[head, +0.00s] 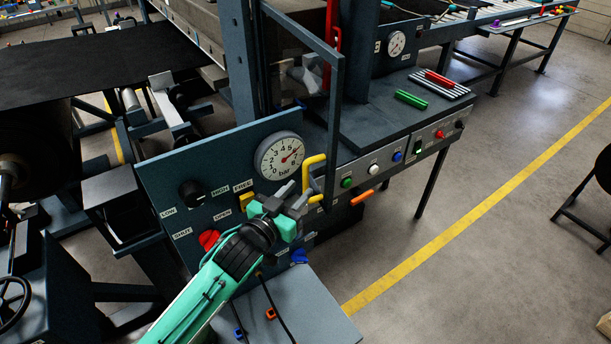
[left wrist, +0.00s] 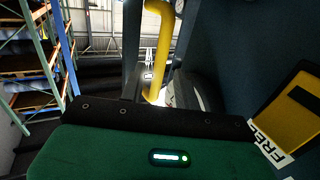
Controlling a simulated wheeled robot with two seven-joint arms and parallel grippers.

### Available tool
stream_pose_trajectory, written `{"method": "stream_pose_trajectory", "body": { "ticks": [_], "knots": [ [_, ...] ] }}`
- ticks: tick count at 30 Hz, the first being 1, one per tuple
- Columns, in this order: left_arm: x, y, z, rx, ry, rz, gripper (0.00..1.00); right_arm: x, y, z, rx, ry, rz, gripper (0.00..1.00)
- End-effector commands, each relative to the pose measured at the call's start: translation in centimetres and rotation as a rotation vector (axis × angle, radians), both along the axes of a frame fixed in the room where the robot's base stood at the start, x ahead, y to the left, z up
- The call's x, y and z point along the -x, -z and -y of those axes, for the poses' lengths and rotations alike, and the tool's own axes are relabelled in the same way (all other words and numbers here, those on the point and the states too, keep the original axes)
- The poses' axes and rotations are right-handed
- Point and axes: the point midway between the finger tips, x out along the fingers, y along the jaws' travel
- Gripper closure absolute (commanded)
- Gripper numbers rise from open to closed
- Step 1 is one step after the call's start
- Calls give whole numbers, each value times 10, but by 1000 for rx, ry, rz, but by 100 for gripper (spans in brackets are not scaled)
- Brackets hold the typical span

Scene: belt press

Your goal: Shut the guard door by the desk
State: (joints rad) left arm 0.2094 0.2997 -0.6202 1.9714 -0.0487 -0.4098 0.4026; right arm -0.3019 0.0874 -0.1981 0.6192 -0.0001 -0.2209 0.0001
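The guard door (head: 337,100) is a dark metal frame with a see-through pane, standing swung out from the press beside the control desk (head: 370,150). Its yellow bar handle (head: 314,160) is on the lower part of the frame. My left gripper (head: 295,196) is just left of and below the handle, its grey fingers apart. In the left wrist view the yellow handle (left wrist: 158,50) shows ahead, in line with the gap between the fingers. I cannot tell whether they touch it. My right gripper is in neither view.
A blue panel with a pressure gauge (head: 279,156), a black knob (head: 191,193) and a red button (head: 209,239) lies close to my left arm. Green and red rods (head: 411,99) lie on the desk.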

Motion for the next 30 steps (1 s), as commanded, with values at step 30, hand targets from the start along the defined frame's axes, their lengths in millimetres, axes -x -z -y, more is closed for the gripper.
{"method": "stream_pose_trajectory", "body": {
  "ticks": [30],
  "knots": [
    [-36,1,23,0,0,0,100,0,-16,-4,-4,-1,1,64]
  ]
}}
